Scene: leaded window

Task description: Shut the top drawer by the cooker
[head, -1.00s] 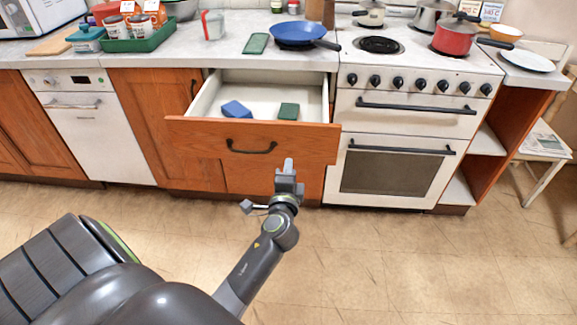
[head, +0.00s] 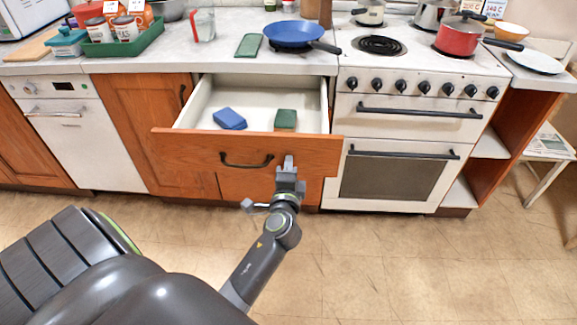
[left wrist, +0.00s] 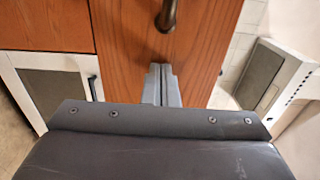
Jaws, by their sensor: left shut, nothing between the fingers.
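The top drawer (head: 170,142) left of the cooker (head: 357,190) stands well open, with its wooden front pulled out from the cabinet. Its dark handle (head: 246,165) is on the middle of the front. Inside lie a blue item (head: 230,118) and a green item (head: 285,119). My left gripper (head: 288,161) is shut and empty, just right of the handle, in front of the drawer front. In the left wrist view the closed fingers (left wrist: 161,84) point at the wood (left wrist: 125,45), below the handle (left wrist: 167,14). I cannot tell whether they touch it. My right gripper is out of view.
The worktop (head: 180,58) holds a blue frying pan (head: 293,33), a green board (head: 248,45) and a green tray (head: 125,45). A red pot (head: 458,40) is on the hob. A white dishwasher (head: 85,145) stands left. The floor (head: 400,260) is clear.

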